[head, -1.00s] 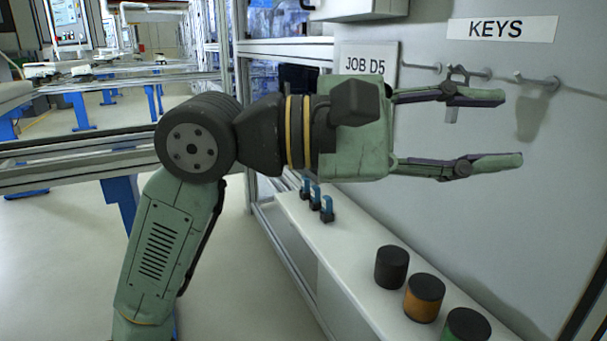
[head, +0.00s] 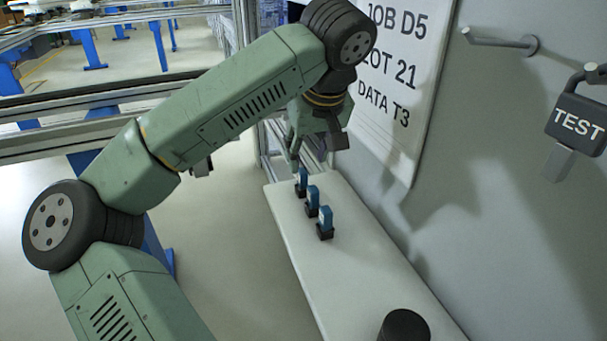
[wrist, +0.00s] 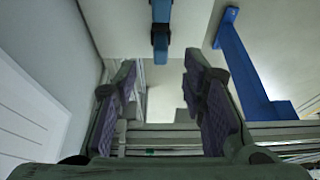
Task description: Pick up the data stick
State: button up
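Three small blue sticks stand upright in black holders in a row on the white shelf: the far one (head: 302,180), the middle one (head: 312,197) and the near one (head: 325,219). No marks on them are legible, so I cannot tell them apart by label. My gripper (head: 309,155) points down over the far end of the row, close to the far stick. In the wrist view my gripper (wrist: 158,72) has its two fingers wide apart with nothing between them. Blue sticks (wrist: 161,12) show at the top, ahead of the fingertips.
A white sign (head: 395,70) reading JOB D5, LOT 21, DATA T3 hangs on the wall beside my arm. A black TEST tag (head: 580,122) hangs from a hook at right. A dark round container (head: 404,326) stands on the near shelf (head: 365,270). The shelf between is clear.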

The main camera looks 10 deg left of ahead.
aim_at(303, 171)
jog(key=shift+p+x, duration=0.85)
jog(key=shift+x, duration=2.6)
jog(key=shift+w+a, duration=0.1)
jog(key=shift+c, duration=0.5)
jog(key=shift+r, duration=0.1)
grip_shut()
